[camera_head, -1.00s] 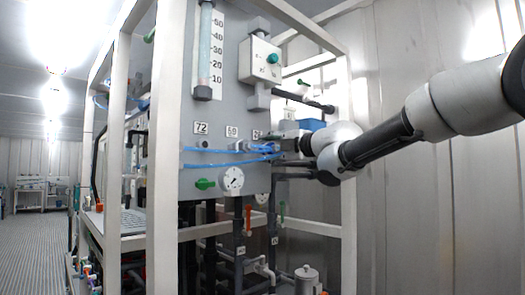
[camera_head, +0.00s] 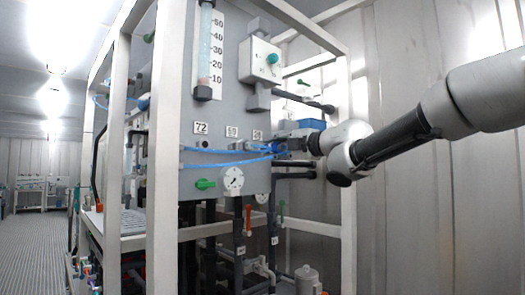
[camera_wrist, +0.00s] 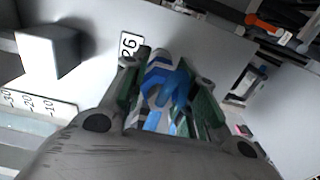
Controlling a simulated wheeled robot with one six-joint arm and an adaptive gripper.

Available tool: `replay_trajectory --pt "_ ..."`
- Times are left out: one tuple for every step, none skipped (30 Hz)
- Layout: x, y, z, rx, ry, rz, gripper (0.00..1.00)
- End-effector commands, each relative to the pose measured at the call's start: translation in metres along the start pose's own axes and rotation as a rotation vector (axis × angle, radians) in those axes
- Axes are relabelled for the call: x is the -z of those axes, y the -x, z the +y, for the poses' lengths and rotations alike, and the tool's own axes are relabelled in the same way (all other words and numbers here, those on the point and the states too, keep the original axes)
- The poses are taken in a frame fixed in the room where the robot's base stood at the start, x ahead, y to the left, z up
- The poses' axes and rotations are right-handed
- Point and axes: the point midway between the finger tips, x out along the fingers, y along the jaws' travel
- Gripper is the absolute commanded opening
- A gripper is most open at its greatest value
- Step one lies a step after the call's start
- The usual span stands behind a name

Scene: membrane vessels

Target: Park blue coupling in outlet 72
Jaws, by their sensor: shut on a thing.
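My gripper (camera_head: 279,146) is in front of the grey panel, below the rightmost number label, with its fingers shut on the blue coupling (camera_head: 265,146). In the wrist view the blue coupling (camera_wrist: 163,84) sits between the two dark green-grey fingers of my gripper (camera_wrist: 165,95); its far tip lies close to a number label. Whether it touches the panel I cannot tell. Outlet 72 (camera_head: 205,144) is a small dark port under the label "72" (camera_head: 201,128), left of my gripper, with nothing seen plugged in.
Thin blue hoses (camera_head: 222,162) run across the panel (camera_head: 222,115) from the left towards my gripper. A control box (camera_head: 262,58) is above. A white frame post (camera_head: 165,150) stands at left.

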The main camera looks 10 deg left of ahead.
Motion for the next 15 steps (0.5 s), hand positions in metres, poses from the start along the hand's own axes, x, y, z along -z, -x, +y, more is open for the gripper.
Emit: replay_trajectory --pt "0.0 0.002 0.0 -0.001 0.0 -0.001 0.0" --pt "0.0 0.004 0.0 0.0 0.0 -0.001 0.0" --pt "-0.001 0.005 0.0 0.0 0.0 -0.001 0.0" --pt "-0.001 0.006 0.0 0.0 0.0 -0.001 0.0" --pt "-0.001 0.007 0.0 0.0 0.0 -0.001 0.0" --pt "-0.001 0.009 0.0 0.0 0.0 -0.001 0.0" --pt "0.0 0.01 0.0 0.0 0.0 -0.001 0.0" --pt "0.0 0.011 0.0 0.0 0.0 -0.001 0.0" --pt "0.0 0.013 0.0 -0.001 0.0 0.0 0.0" --pt "0.0 0.014 0.0 -0.001 0.0 0.0 0.0" --pt "0.0 0.016 0.001 -0.001 0.001 0.0 0.0" --pt "0.0 0.017 0.0 -0.001 0.001 0.0 0.0" --pt "0.0 0.018 0.0 -0.001 0.001 0.0 0.0" --pt "0.0 0.019 0.0 0.0 0.001 0.0 0.0" --pt "0.0 0.021 0.0 0.0 0.001 0.001 0.0"
